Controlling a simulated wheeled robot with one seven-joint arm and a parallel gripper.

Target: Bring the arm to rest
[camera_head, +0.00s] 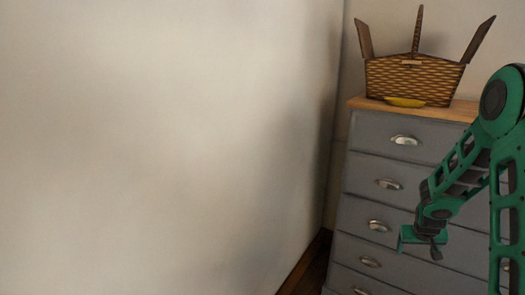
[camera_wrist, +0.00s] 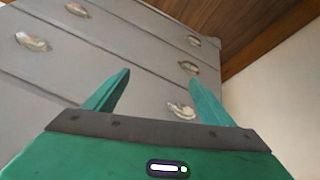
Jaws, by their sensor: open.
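My gripper (camera_wrist: 160,92) is open and empty in the wrist view, with its two green fingers spread apart. Past the fingers are the grey drawer fronts and metal handles of a chest of drawers. In the head view my green arm comes in from the right edge and bends down in front of the grey chest of drawers (camera_head: 370,155). The gripper end hangs low there, and its fingers are too small to make out clearly.
A wicker basket (camera_head: 415,80) with raised lids stands on the wooden chest top, with a yellow object (camera_head: 404,102) at its front. A bare pale wall (camera_head: 160,140) fills the left. A strip of dark floor (camera_head: 318,262) shows beside the chest.

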